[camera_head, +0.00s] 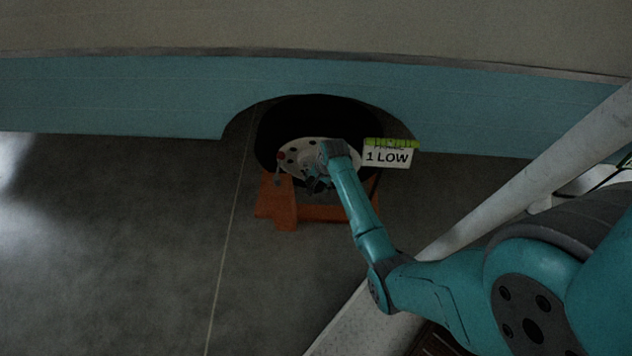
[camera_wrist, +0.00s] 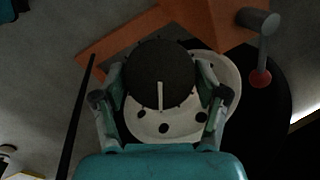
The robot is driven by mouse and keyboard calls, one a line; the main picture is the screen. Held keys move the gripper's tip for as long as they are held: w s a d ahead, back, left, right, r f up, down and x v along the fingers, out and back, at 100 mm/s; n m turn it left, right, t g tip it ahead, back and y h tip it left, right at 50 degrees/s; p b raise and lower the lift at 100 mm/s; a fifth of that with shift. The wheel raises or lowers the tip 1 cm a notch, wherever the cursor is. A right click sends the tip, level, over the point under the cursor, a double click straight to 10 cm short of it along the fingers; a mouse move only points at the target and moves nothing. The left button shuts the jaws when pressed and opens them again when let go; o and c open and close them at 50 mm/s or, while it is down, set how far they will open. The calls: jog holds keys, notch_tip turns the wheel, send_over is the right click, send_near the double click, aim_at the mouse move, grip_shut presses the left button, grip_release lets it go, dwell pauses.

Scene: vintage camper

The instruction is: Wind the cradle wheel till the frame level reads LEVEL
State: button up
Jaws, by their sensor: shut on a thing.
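My gripper (camera_head: 317,182) reaches down in front of the camper's road wheel. In the wrist view my gripper (camera_wrist: 161,80) has its two fingers on opposite sides of a dark round handwheel (camera_wrist: 150,62), shut on it. It appears to be the cradle wheel. A white line on its face runs from near the middle toward the bottom of the picture. The orange cradle (camera_head: 277,205) stands under the tyre, and it also shows in the wrist view (camera_wrist: 110,50). The frame level (camera_head: 391,152) has a green strip above a white sign reading "1 LOW".
A pale hub (camera_head: 293,155) with dark holes sits in the black tyre (camera_head: 300,112). The blue camper side (camera_head: 110,95) overhangs. Open grey floor (camera_head: 120,240) lies to the left.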

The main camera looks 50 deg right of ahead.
jog(key=m+t, duration=0.1)
jog(key=m, duration=0.1)
jog(key=m+t, duration=0.1)
jog(key=m, duration=0.1)
jog(key=shift+s+f, duration=0.1)
jog(key=shift+s, duration=0.1)
jog(key=shift+a+m+t, duration=0.1)
jog(key=shift+m+t, duration=1)
jog(key=shift+m, duration=0.7)
jog(key=o, duration=1.2)
jog(key=v, duration=1.2)
jog(key=shift+a, duration=0.2)
